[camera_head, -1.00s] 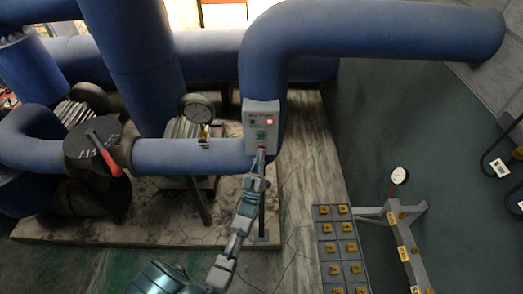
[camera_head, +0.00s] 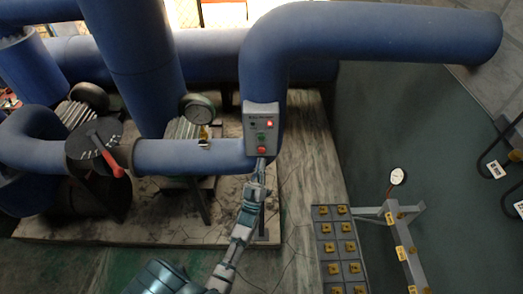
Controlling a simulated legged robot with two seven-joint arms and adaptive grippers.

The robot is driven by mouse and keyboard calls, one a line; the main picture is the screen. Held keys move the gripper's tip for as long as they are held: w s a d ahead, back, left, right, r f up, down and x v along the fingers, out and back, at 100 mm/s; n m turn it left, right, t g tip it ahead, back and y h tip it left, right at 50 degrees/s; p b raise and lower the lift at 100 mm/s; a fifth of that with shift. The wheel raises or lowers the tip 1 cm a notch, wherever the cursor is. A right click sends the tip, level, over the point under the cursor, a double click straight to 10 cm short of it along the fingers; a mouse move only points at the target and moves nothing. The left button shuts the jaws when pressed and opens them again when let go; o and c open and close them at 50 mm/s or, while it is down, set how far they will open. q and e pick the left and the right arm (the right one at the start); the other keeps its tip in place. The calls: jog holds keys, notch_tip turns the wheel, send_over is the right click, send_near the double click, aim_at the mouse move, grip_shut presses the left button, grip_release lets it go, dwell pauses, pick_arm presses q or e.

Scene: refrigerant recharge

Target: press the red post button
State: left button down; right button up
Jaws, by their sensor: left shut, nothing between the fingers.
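A grey control box (camera_head: 261,120) stands on a post in front of the blue pipe. The red post button (camera_head: 262,149) is low on its face and shows uncovered. A small red light or button (camera_head: 269,124) is at the box's upper right. My left gripper (camera_head: 260,165) is shut and empty, pointing up at the box from below. Its tip is just below the red button; I cannot tell whether it touches the box. My right gripper is not in view.
Large blue pipes run behind and left of the box. A round gauge (camera_head: 198,109) and a red-handled valve (camera_head: 106,155) are to the left. A grey panel with yellow fittings (camera_head: 340,245) stands at lower right. Open floor lies further right.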

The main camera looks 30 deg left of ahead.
pick_arm(q)
jog(key=shift+s+d+p, duration=0.25)
jog(key=shift+s+d, duration=0.2)
jog(key=shift+s, duration=0.3)
jog(key=shift+s+d+p, duration=0.2)
jog(key=shift+s+d, duration=0.2)
jog(key=shift+s, duration=0.3)
jog(key=w+d+f+m+g+h, duration=0.1)
jog(key=d+f+m+g+h, duration=0.15)
jog(key=f, duration=0.75)
jog(key=d+f+m+g+h, duration=0.15)
jog(key=f+g, duration=0.25)
jog(key=f, duration=0.7)
jog(key=s+d+f+m+g+h, duration=0.1)
jog(key=s+d+f+g, duration=0.2)
jog(key=f, duration=0.6)
jog(key=s+f+m+g+h, duration=0.1)
jog(key=s+f+g, duration=0.3)
jog(key=f, duration=0.6)
jog(key=s+d+f+m+g, duration=0.1)
jog(key=s+f+g, duration=0.4)
jog(key=s+f, duration=1)
jog(key=s+a+f+m+g, duration=0.1)
jog(key=s+f+g, duration=0.2)
jog(key=s, duration=0.8)
jog(key=s+a+f+m+g, duration=0.1)
jog(key=s+a+f+g, duration=0.1)
jog(key=s, duration=1)
jog(key=shift+s+f+g, duration=0.3)
jog(key=shift+f+g, duration=0.45)
